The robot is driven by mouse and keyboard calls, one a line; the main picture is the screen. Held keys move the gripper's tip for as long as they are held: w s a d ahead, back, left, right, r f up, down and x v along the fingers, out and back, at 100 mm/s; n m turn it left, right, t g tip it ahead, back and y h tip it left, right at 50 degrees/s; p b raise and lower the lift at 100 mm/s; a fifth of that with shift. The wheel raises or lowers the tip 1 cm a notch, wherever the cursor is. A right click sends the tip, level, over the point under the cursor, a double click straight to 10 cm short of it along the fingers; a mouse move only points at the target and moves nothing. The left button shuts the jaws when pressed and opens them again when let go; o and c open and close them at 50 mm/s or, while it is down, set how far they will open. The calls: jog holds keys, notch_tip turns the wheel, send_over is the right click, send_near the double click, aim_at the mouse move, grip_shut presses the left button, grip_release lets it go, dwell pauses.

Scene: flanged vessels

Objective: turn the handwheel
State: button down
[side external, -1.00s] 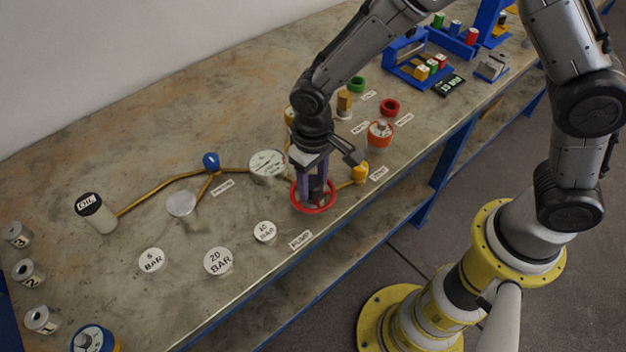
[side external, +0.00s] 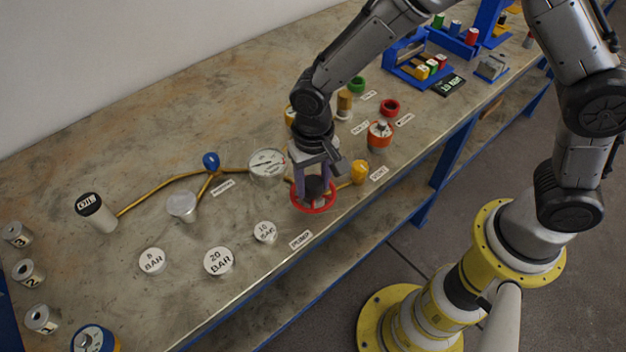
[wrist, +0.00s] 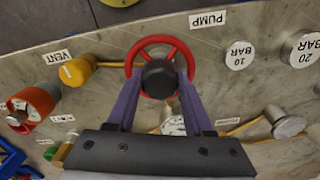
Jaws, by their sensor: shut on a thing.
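The red handwheel (side external: 313,210) with a dark round hub lies flat near the front edge of the bench, behind the PUMP label (side external: 301,240). It also shows in the wrist view (wrist: 160,38), where its hub (wrist: 159,78) sits in the middle. My gripper (side external: 314,188) points down over the wheel. In the wrist view its two purple fingers (wrist: 158,82) reach to opposite sides of the hub, within the rim, and are shut on the handwheel. The fingers hide parts of the rim and spokes.
A yellow VENT knob (side external: 359,172) stands close right of the wheel. A round gauge (side external: 267,163) is behind left, with brown pipe running left. White BAR discs, including the 20 BAR one (side external: 218,261), lie front left. An orange-ringed vessel (side external: 380,135) stands right.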

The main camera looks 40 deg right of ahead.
aim_at(313, 181)
jog(key=shift+r, duration=0.1)
jog(key=shift+c, duration=1.4)
grip_release()
notch_tip(313, 181, up, 14)
